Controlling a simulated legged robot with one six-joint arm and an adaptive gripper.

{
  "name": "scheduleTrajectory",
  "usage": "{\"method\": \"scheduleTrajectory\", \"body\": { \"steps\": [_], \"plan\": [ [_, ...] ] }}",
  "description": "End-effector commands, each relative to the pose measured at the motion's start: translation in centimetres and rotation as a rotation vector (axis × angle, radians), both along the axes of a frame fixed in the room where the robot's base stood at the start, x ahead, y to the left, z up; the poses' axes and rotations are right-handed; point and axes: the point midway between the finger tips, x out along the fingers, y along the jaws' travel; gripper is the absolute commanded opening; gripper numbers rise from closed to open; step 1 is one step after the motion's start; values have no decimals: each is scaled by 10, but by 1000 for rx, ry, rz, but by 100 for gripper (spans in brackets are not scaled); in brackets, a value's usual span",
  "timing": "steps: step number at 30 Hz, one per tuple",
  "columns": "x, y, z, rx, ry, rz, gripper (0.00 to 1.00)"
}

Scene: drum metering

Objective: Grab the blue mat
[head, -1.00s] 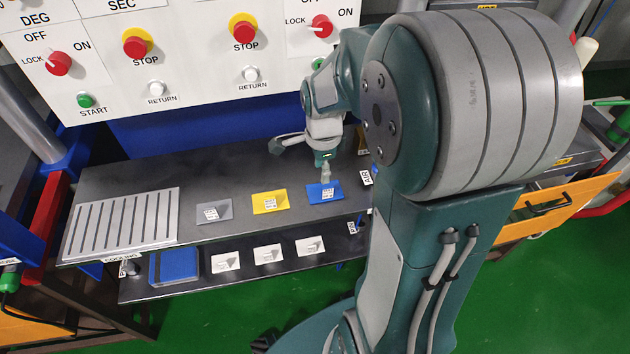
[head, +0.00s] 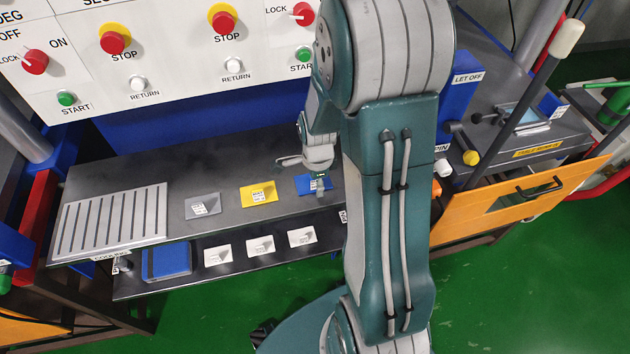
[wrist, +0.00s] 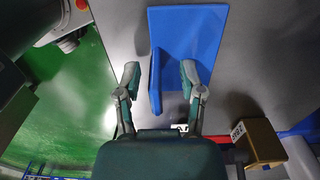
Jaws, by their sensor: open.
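The blue mat (head: 304,184) lies flat on the upper dark shelf, rightmost in a row with a yellow and a grey mat. In the wrist view the blue mat (wrist: 190,30) has an upright blue fin (wrist: 155,85). My gripper (wrist: 160,78) is open, with one finger on each side of this fin. The right finger is above the flat part of the mat and the left one is past its left edge. A gap shows on both sides of the fin. In the head view my gripper (head: 319,188) is low over the mat and hides part of it.
The yellow mat (head: 258,194) and grey mat (head: 203,205) lie to the left, then a slotted grey plate (head: 112,218). Several white mats and a blue box (head: 167,261) sit on the lower shelf. A control panel (head: 180,55) stands behind. A brown box (wrist: 260,142) is near my gripper.

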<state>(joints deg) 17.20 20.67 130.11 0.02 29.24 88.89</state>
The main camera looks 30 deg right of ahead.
Motion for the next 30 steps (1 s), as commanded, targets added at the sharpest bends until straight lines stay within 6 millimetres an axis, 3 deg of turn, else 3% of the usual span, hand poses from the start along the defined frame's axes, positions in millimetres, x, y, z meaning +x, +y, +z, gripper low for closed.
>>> {"method": "scheduleTrajectory", "body": {
  "steps": [6, 9, 10, 23, 30],
  "plan": [
    [0, 1, 0, -1, -1, 2, 51],
    [0, 1, 0, 0, -1, 1, 7],
    [0, 1, 0, 0, -1, 1, 0],
    [0, 0, 0, 0, -1, 1, 0],
    [1, 0, 20, -1, -5, 1, 0]
  ]
}}
